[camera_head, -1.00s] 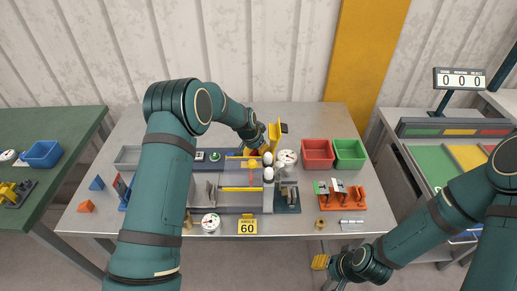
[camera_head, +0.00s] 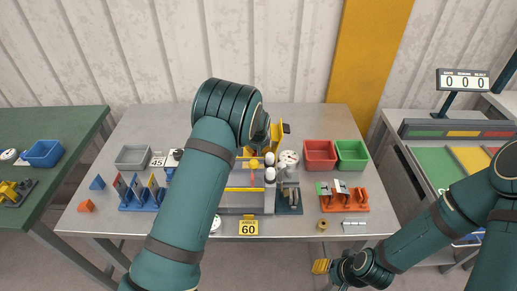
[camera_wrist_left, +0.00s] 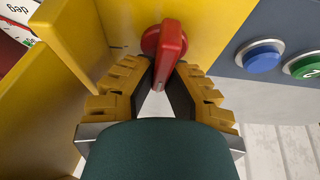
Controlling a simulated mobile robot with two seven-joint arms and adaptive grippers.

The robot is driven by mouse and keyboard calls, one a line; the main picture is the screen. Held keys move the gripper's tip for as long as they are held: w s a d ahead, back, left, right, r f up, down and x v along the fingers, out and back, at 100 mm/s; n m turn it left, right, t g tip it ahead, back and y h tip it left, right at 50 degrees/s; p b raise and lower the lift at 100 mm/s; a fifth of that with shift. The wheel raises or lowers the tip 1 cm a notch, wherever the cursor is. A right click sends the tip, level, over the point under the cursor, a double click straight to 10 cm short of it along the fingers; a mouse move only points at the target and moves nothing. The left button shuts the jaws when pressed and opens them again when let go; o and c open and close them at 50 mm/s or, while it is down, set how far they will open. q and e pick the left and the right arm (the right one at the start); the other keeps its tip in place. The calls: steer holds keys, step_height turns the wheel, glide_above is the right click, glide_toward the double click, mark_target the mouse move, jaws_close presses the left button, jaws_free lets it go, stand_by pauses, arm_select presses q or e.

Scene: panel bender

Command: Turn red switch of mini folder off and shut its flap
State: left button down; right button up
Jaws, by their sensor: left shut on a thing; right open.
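The red switch (camera_wrist_left: 165,45) is on a yellow panel (camera_wrist_left: 205,22) in the left wrist view, its handle pointing toward my wrist. My left gripper (camera_wrist_left: 162,75) has its yellow fingers closed on both sides of the handle. The mini folder (camera_head: 244,197) stands mid-table, partly behind the arm. A yellow plate (camera_head: 277,129) stands up at its back and looks like the open flap; a yellow plate (camera_wrist_left: 72,40) also juts out beside the switch. My right gripper (camera_head: 321,266) is open and empty, below the table's front edge.
A blue button (camera_wrist_left: 262,57) and a green button (camera_wrist_left: 304,66) sit right of the switch. Red (camera_head: 319,154) and green (camera_head: 351,154) bins and an orange rack (camera_head: 344,205) stand at the right. The yellow 60 sign (camera_head: 248,227) is at the front edge.

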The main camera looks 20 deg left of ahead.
arm_select(q)
steer(key=shift+f+n, duration=0.1)
steer(key=shift+n, duration=0.3)
steer(key=c, duration=1.3)
jaws_free()
steer(key=shift+o, duration=0.2)
